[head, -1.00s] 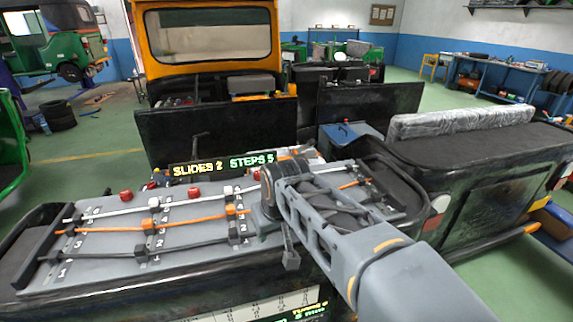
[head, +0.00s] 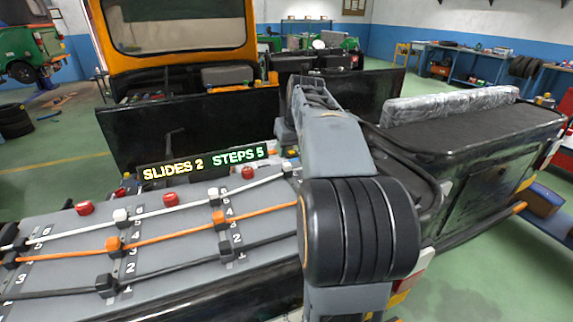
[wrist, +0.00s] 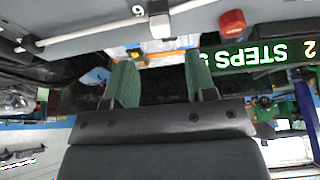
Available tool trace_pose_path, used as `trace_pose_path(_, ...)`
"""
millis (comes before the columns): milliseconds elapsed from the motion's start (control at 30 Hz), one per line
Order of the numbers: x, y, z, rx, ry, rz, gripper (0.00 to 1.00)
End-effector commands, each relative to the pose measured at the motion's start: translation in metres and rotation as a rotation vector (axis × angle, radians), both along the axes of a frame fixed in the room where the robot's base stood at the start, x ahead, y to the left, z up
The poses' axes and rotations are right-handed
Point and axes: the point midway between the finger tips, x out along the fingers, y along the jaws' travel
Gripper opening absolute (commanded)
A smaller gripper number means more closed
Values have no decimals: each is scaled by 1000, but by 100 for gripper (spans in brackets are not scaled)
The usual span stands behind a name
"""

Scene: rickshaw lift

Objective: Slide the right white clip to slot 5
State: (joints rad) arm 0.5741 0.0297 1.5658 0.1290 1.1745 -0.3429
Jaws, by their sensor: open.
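The white cable (head: 160,210) runs along the grey board, with white clips at the left (head: 121,215) and middle (head: 213,193). Another clip-like piece (head: 287,167) shows farther right, just left of my arm. The upside-down wrist view shows a white clip (wrist: 158,20) on the white cable, beside what looks like a 6. I cannot tell for sure which head-view clip this is. My gripper (wrist: 162,65) is open and empty; the clip appears ahead of its fingertips, between them in the picture and apart. My arm hides the gripper in the head view.
Orange (head: 165,237) and black (head: 180,264) cables cross the board below the white one. Red knobs (head: 170,199) stand behind it; one shows beside the clip in the wrist view (wrist: 232,22). A sign (head: 202,162) reads SLIDES 2 STEPS 5.

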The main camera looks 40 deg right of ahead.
Motion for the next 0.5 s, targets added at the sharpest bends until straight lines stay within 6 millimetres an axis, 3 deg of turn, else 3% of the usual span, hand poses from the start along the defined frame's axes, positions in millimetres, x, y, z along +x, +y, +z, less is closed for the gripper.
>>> trace_pose_path(200,15,-2,-37,2,2,3,51)
trace_pose_path(500,26,-4,-62,0,0,4,51)
